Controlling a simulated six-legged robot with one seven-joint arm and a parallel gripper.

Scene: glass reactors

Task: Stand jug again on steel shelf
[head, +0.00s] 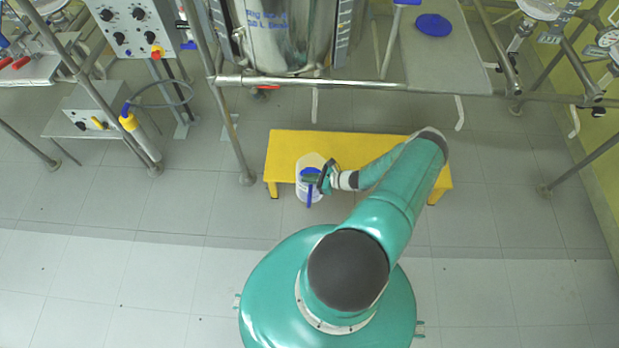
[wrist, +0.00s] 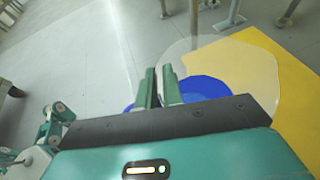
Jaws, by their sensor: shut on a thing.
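The jug (head: 309,194) is a whitish, translucent vessel with blue parts. In the head view it overlaps the front edge of the yellow bench. My gripper (head: 325,179) is at its upper right side, shut on it. In the wrist view my gripper's fingers (wrist: 160,86) are close together over the jug (wrist: 262,78), whose pale round body and blue part show behind them. The fingers hide the exact grip, and I cannot tell whether the jug touches the bench. A grey, flat steel shelf (head: 445,55) is at the upper right of the head view.
The yellow bench (head: 385,143) is low and stands behind the jug. A blue round object (head: 433,25) lies on the steel shelf. A large steel vessel (head: 285,40) and a pipe rail (head: 310,83) stand behind the bench.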

